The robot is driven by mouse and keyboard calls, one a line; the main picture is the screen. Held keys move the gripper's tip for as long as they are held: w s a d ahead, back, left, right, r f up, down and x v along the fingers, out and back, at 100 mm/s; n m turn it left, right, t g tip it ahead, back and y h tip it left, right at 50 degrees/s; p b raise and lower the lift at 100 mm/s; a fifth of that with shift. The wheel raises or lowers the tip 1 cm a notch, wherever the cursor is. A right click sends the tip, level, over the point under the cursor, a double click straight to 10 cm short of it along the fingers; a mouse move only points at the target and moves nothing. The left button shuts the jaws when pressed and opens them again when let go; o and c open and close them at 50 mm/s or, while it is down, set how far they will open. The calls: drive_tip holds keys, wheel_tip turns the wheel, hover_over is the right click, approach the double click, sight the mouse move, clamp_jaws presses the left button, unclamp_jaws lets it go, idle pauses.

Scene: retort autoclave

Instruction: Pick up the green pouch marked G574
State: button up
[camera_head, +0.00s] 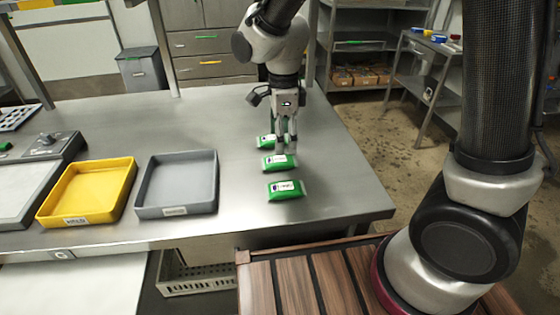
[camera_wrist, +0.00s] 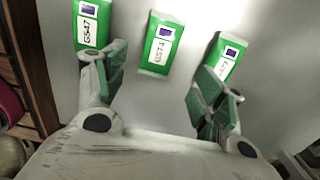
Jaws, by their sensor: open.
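The green pouch marked G574 (camera_wrist: 162,43) lies flat in the middle of three green pouches in the wrist view, its white label facing up. In the head view it appears as the middle pouch (camera_head: 267,166) on the steel table. My gripper (camera_head: 286,149) points down over the row, fingers apart and empty. In the wrist view my gripper (camera_wrist: 162,75) has one finger on each side of the G574 pouch, whose near end sits just beyond the gap. I cannot tell how high the fingertips are above the table.
A pouch marked G547 (camera_wrist: 91,24) lies to the left in the wrist view. A third pouch (camera_wrist: 217,65), label partly hidden by a finger, lies to the right. A grey tray (camera_head: 177,212) and yellow tray (camera_head: 85,219) stand left on the steel table (camera_head: 200,112).

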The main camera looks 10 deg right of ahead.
sight(283, 158)
wheel_tip(283, 158, down, 7)
drive_tip(key=shift+s+r, duration=0.15)
drive_tip(key=shift+r, duration=0.05)
drive_tip(key=c, duration=0.8)
